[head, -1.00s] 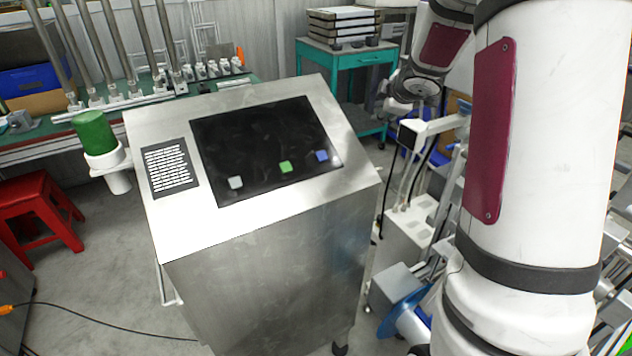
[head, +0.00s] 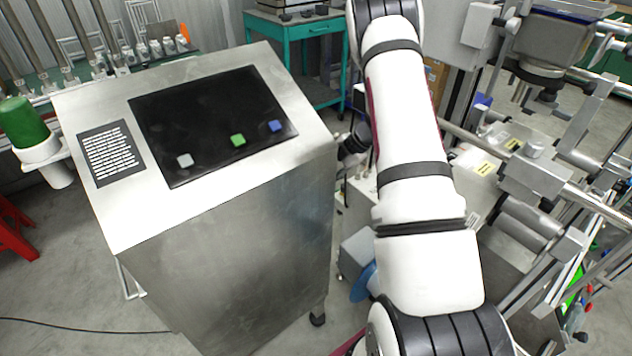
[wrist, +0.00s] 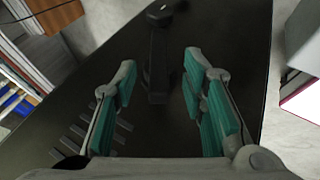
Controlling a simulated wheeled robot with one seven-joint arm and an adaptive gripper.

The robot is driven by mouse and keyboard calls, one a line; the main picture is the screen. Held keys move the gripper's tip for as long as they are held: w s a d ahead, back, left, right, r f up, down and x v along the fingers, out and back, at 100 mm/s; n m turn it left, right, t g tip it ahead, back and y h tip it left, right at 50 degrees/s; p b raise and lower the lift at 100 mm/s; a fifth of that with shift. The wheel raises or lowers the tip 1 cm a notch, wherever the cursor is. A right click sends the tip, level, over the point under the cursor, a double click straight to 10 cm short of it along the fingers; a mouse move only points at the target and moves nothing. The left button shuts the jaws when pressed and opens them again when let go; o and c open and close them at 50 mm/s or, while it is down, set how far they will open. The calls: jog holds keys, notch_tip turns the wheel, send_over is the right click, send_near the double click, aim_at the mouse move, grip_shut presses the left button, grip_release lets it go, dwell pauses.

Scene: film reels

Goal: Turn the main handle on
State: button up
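A black handle (wrist: 158,65) stands out from a dark panel (wrist: 225,30) in the wrist view. It is a straight bar, with a knob-like dark part at its far end. My gripper (wrist: 157,78) is open, with one teal-padded finger on each side of the bar. Gaps show between the bar and both fingers. I cannot tell how deep the bar sits between the fingertips. In the head view I cannot make out the handle, and my arm hides part of the area behind it.
A steel console (head: 225,230) with a black screen and coloured buttons stands left of my arm. A teal cart (head: 300,32) is behind it. Metal machinery with rollers (head: 540,180) fills the right side. Slots (wrist: 100,125) show on the dark panel at lower left.

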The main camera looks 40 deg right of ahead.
jog(key=x, duration=0.5)
jog(key=shift+w+r, duration=0.1)
grip_shut()
